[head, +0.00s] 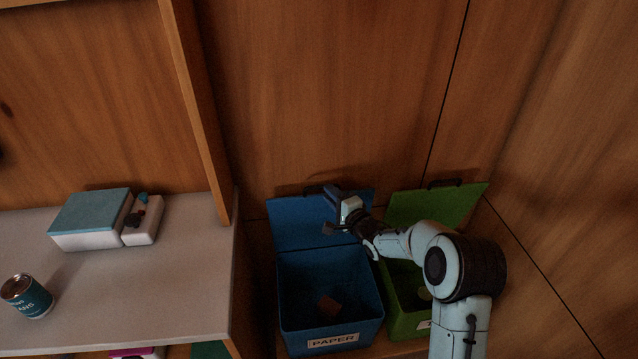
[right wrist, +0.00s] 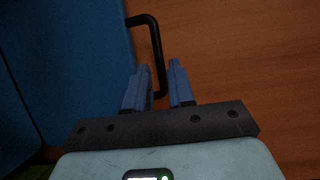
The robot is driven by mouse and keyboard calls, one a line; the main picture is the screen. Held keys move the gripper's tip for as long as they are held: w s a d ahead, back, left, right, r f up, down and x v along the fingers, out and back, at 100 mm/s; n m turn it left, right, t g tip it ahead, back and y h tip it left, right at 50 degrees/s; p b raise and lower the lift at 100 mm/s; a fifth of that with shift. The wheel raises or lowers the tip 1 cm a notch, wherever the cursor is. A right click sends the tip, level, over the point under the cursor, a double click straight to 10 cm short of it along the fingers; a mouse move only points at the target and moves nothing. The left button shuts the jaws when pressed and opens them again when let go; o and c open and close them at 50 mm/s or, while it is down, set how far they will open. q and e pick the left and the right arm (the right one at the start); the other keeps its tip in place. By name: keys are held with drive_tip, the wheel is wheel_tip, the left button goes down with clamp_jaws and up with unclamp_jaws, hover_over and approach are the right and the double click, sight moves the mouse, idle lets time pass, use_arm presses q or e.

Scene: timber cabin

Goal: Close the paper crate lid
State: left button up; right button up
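The blue paper crate (head: 300,290) stands on the floor at lower centre, with a "PAPER" label on its front and a small brown item inside. Its blue lid (head: 293,227) is raised open against the wooden wall. My right gripper (head: 330,192) is at the lid's upper edge. In the right wrist view the lid (right wrist: 85,55) fills the left, and its black handle (right wrist: 152,42) reaches down towards the two fingers. The fingers (right wrist: 160,82) are apart, and the handle's outer bar lies between or just behind them. My left gripper is not in view.
A green crate (head: 405,320) with a raised green lid (head: 425,207) stands right of the paper crate, partly behind my right arm. A counter (head: 150,290) at left holds a can (head: 27,297) and a white box with a blue-green top (head: 90,218). Wooden walls close the back and right.

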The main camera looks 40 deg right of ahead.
drive_tip(key=w, duration=0.6)
drive_tip(key=shift+w+d+f, duration=0.2)
drive_tip(key=shift+w+d, duration=0.1)
drive_tip(key=shift+d, duration=0.05)
clamp_jaws()
